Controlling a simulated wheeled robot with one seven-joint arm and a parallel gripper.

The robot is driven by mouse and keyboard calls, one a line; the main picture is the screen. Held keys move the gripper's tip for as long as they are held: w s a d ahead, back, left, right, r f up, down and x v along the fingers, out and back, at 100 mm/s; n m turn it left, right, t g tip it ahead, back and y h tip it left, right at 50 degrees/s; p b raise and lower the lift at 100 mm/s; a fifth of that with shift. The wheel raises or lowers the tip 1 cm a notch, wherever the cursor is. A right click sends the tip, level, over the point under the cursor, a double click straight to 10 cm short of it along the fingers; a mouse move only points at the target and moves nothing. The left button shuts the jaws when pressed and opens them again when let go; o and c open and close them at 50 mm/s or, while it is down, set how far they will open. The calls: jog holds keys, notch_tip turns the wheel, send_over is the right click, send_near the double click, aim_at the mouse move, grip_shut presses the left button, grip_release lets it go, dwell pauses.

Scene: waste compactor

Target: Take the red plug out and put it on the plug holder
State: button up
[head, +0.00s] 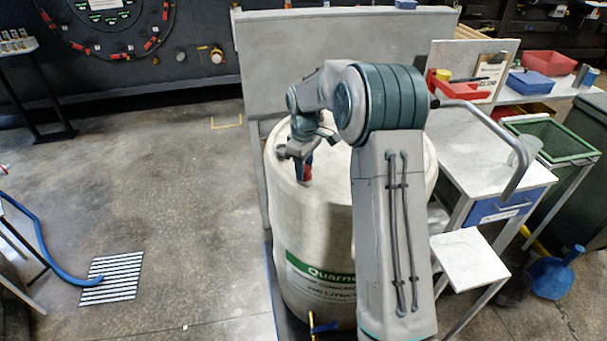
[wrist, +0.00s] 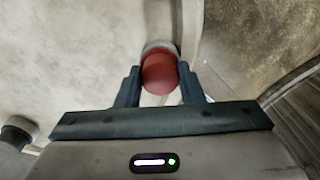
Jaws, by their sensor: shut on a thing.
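The red plug (head: 308,172) is at the left edge of the top of a large cream drum (head: 315,235). In the wrist view the round red plug (wrist: 160,72) sits between the two dark fingers of my gripper (wrist: 160,88), which is shut on it. My gripper (head: 303,168) points down at the drum top in the head view. A pale collar (wrist: 160,47) shows just behind the plug. I cannot tell whether the plug is still seated in it. I cannot make out a plug holder in either view.
A dark cap (wrist: 18,132) stands on the drum top at the left of the wrist view. A grey panel (head: 345,50) stands behind the drum. A white-topped bench (head: 480,160) and a small white stand (head: 468,258) are at right. The floor at left is mostly clear.

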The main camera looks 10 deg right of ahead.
jog(key=n, duration=0.2)
jog(key=shift+n+p, duration=0.3)
jog(key=shift+p, duration=0.05)
jog(key=shift+n, duration=1.2)
jog(key=o, duration=1.2)
jog(key=shift+c, duration=0.2)
jog(key=shift+c, duration=0.4)
